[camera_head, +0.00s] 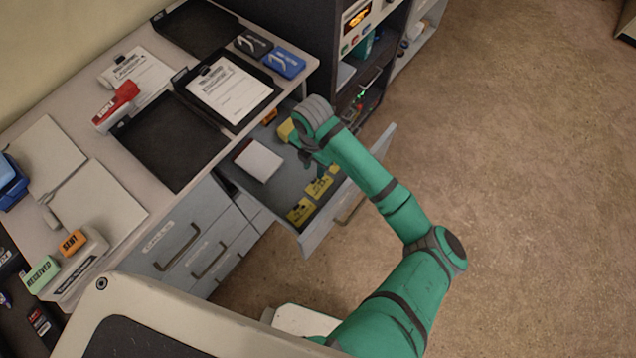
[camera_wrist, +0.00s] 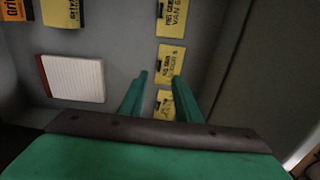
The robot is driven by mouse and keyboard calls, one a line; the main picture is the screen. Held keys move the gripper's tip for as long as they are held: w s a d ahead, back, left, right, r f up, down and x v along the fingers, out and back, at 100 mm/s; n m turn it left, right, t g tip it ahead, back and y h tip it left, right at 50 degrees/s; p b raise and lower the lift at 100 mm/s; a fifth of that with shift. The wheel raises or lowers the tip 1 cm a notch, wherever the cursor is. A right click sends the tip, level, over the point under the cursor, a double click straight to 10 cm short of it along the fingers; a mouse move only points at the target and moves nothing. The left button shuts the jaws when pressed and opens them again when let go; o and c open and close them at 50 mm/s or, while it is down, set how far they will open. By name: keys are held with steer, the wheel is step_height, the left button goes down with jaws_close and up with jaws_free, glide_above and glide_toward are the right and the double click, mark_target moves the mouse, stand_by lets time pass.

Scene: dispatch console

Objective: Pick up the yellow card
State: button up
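Several yellow cards with dark print lie in a row along one side of the open grey drawer (camera_head: 232,181). In the head view one card (camera_head: 300,211) is near the drawer's front corner and another (camera_head: 319,187) is beside it. In the wrist view one card (camera_wrist: 170,63) lies just past my fingertips, one (camera_wrist: 174,16) farther off, and one (camera_wrist: 165,103) shows between the fingers, partly hidden. My gripper (camera_wrist: 161,76) is open with nothing held; its two green fingers point down into the drawer. I cannot tell how far above the cards they are.
A white pad with a red edge (camera_wrist: 73,78) lies in the drawer left of the fingers. A larger yellow item (camera_wrist: 62,12) and an orange one (camera_wrist: 12,10) are farther in. The drawer walls are close by. The desktop holds black trays and a clipboard (camera_head: 229,90).

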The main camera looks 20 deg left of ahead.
mark_target(314, 179)
step_height(314, 179, down, 7)
steer(key=shift+f, duration=0.15)
stand_by(0.4)
steer(key=shift+c, duration=0.5)
jaws_close()
